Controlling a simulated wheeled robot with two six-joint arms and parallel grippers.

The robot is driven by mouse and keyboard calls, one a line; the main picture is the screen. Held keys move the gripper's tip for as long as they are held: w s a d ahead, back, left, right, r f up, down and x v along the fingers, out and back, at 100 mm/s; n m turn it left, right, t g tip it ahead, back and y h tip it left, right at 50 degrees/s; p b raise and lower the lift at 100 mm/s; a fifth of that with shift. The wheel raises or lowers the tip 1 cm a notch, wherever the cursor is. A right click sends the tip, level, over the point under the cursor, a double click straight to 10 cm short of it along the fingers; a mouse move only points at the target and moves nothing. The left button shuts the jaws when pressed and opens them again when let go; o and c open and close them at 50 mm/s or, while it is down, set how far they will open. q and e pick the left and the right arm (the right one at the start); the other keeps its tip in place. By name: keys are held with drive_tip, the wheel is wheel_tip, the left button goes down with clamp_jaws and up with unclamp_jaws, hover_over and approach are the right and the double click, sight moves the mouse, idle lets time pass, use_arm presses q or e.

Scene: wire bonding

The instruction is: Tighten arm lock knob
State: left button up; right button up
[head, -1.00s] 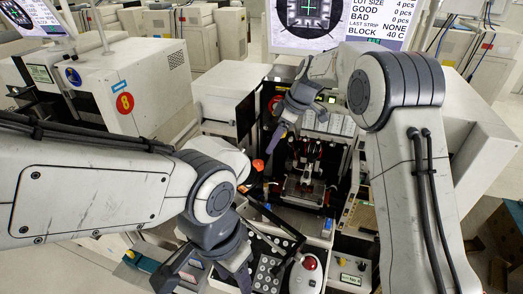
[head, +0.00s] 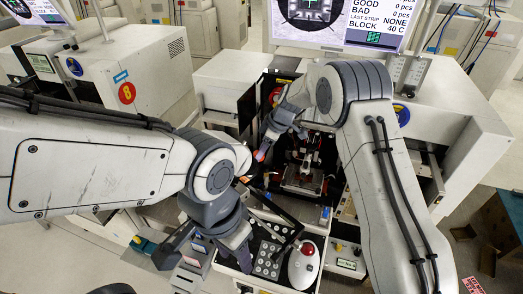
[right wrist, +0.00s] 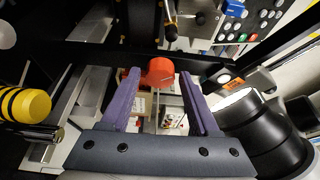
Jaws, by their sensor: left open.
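An orange-red knob (right wrist: 160,72) with a rounded end shows in the right wrist view, just beyond and between my right gripper's fingertips. I take it to be the arm lock knob. My right gripper (right wrist: 160,82) has its two purple fingers spread apart, with nothing clamped between them. In the head view my right gripper (head: 262,152) points down at the left side of the machine's dark work area; its arm hides part of the machine. My left gripper (head: 243,262) is open and empty, low in the head view beside the front tray.
A yellow-and-black knob (right wrist: 25,104) and a black cylinder (right wrist: 268,128) flank the right gripper. A button panel (right wrist: 255,20) is at upper right.

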clamp_jaws()
